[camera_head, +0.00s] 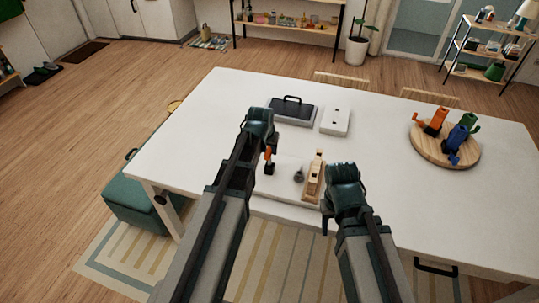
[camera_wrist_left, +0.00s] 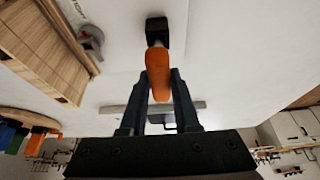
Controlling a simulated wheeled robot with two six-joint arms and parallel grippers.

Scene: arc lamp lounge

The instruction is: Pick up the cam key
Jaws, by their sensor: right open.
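The orange-handled key with a black head (camera_head: 268,158), which I take to be the cam key, is at the left of a pale board (camera_head: 285,187) on the white table. In the left wrist view the orange handle (camera_wrist_left: 158,76) lies between the two fingers of my left gripper (camera_wrist_left: 161,85), its black head beyond the tips. The fingers look close to the handle on both sides; I cannot tell whether they press on it. In the head view my left gripper (camera_head: 268,143) is just above the key. My right gripper (camera_head: 326,217) is open and empty, right of the board.
A small grey part (camera_head: 299,174) and a wooden block (camera_head: 314,177) stand right of the key. A dark case (camera_head: 292,112) and a white box (camera_head: 335,121) lie behind. A round wooden tray (camera_head: 468,158) with orange, green and blue items is at the right; table between is clear.

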